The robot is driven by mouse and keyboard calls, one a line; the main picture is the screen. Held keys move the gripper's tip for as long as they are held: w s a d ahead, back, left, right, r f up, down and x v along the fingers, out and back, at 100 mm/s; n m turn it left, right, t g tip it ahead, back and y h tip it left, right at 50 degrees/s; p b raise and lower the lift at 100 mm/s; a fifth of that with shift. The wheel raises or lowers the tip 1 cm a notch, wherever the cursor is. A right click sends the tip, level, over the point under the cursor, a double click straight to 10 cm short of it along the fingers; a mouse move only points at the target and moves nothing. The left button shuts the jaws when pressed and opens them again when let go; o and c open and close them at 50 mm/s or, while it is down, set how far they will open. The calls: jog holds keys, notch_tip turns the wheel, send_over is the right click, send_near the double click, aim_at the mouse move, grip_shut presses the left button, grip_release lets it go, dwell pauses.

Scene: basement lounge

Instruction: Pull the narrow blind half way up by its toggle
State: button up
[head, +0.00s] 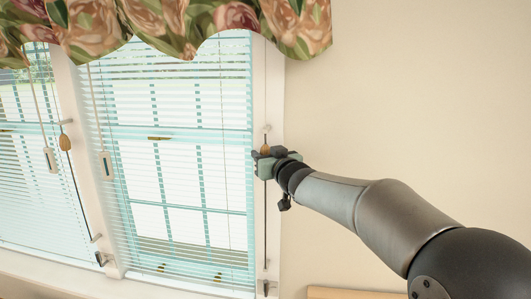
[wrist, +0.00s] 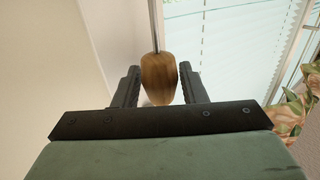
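My gripper (head: 263,155) is at the toggle. In the wrist view, the brown toggle (wrist: 159,78) sits between the two dark fingers of my gripper (wrist: 158,85), with a narrow gap visible on each side. The fingers look open around it. In the head view, my gripper hides part of the toggle and cord.
A second lowered blind (head: 30,170) is at the left, with its own wooden toggle (head: 65,142). White pulls (head: 106,165) hang on cords before the blinds. A floral valance (head: 170,25) covers the window top. The wall (head: 420,90) at right is bare.

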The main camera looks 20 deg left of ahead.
jog(key=shift+w+a, duration=0.1)
grip_shut()
notch_tip(320, 180, down, 18)
jog(key=b, duration=1.5)
jog(key=shift+r, duration=0.1)
grip_release()
jog(key=shift+r, duration=0.1)
jog(key=v, duration=1.7)
jog(key=shift+d+b, duration=0.25)
jog(key=shift+b, duration=0.05)
